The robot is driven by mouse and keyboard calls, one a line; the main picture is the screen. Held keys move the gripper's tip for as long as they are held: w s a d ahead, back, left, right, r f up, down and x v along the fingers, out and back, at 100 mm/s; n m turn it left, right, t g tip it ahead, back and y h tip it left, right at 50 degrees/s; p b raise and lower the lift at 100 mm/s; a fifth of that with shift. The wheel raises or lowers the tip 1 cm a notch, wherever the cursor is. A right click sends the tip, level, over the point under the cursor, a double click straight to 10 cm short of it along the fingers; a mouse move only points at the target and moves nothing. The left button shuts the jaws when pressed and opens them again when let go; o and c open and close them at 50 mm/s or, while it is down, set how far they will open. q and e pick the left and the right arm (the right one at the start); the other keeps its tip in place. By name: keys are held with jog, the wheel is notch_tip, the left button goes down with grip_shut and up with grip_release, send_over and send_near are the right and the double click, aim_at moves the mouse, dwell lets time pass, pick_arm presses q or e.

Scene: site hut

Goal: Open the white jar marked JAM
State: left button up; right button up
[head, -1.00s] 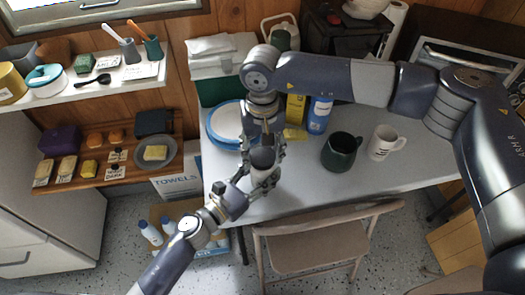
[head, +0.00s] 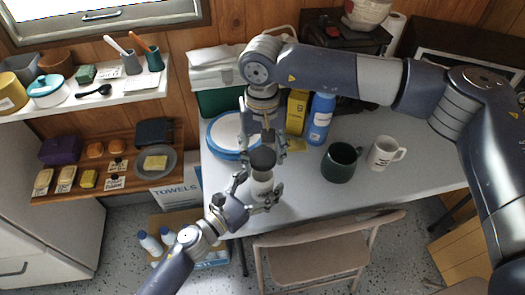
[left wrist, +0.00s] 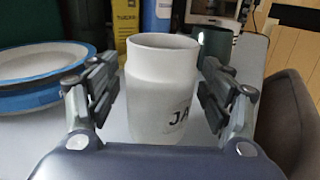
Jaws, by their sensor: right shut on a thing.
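The white jar (head: 262,186) is upright near the table's front edge. It also shows in the left wrist view (left wrist: 160,85), with its mouth uncovered and "JA" readable on its label. My left gripper (head: 259,192) is open, with one finger on each side of the jar and gaps showing between fingers and jar in the left wrist view. My right gripper (head: 262,142) is above the jar, shut on the dark lid (head: 262,159). The lid is off the jar and above its mouth.
Blue-rimmed plates (head: 222,134) lie left of the jar. A blue bottle (head: 319,118) and a yellow box (head: 297,112) stand behind. A dark green mug (head: 340,163) and a white mug (head: 383,153) stand right. A folding chair (head: 310,262) is in front of the table (head: 420,170).

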pick_arm(q)
jog(key=v, duration=1.1)
jog(key=shift+s+a, duration=0.35)
